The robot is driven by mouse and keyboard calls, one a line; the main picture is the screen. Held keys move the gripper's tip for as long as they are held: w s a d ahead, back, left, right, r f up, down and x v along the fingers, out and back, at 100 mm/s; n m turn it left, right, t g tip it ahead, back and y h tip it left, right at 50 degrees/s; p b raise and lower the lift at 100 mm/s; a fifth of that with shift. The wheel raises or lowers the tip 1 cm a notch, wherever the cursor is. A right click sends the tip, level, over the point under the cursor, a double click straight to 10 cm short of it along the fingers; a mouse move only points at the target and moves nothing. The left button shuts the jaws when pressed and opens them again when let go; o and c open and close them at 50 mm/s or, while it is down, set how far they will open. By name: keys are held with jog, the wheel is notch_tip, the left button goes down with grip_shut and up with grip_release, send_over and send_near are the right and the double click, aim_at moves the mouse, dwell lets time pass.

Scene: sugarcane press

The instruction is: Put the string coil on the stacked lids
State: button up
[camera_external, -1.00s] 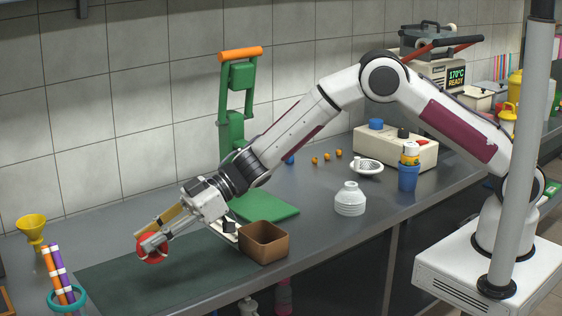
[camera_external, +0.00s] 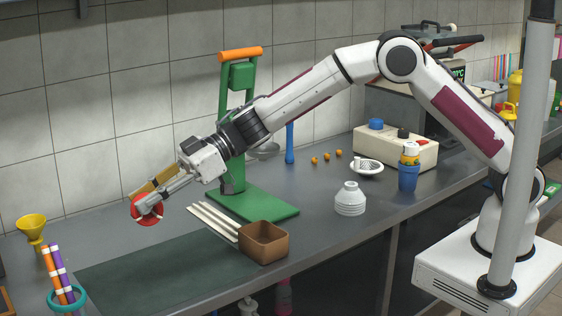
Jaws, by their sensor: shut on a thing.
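The string coil (camera_external: 137,210) is a round red thing at the left of the picture. My gripper (camera_external: 150,204) is shut on it and holds it in the air above the dark mat; the fingers hide part of it. The stacked lids (camera_external: 350,201) are a white, ribbed pile that narrows to a small top. They stand on the grey counter right of the brown box, well to the right of my gripper and apart from it. Nothing lies on top of them.
A brown open box (camera_external: 263,243) stands at the counter's front edge, with pale sticks (camera_external: 213,221) beside it. A green press (camera_external: 237,130) stands behind. The dark mat (camera_external: 150,272) is clear.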

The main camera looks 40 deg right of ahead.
aim_at(147, 193)
jog(key=r, duration=0.4)
jog(key=shift+w+d+r, duration=0.25)
jog(key=shift+w+d, duration=0.05)
jog(key=shift+d, duration=0.05)
jog(key=w+d+m+t, duration=0.1)
jog(key=w+d, duration=0.3)
jog(key=d, duration=0.7)
jog(key=w+d+m+t+h, duration=0.15)
jog(key=w+d, duration=0.25)
jog(key=d, duration=0.7)
jog(key=w+d+m+t+y, duration=0.1)
jog(key=w+d, duration=0.4)
jog(key=d, duration=0.5)
jog(key=s+d+m+t+h, duration=0.1)
jog(key=s+d, duration=0.2)
jog(key=d, duration=0.8)
jog(key=s+d+m+t+h, duration=0.15)
jog(key=s+d, duration=0.25)
jog(key=d, duration=0.6)
jog(key=s+d+m+t+h, duration=0.1)
jog(key=s+d+t, duration=0.15)
jog(key=d, duration=0.85)
jog(key=shift+g, duration=0.35)
jog(key=shift+a+f, duration=0.2)
jog(key=shift+f, duration=1.1)
jog(key=shift+a+f, duration=0.15)
jog(key=shift+f, duration=1.15)
jog(key=shift+f, duration=0.1)
jog(key=shift+f, duration=2.8)
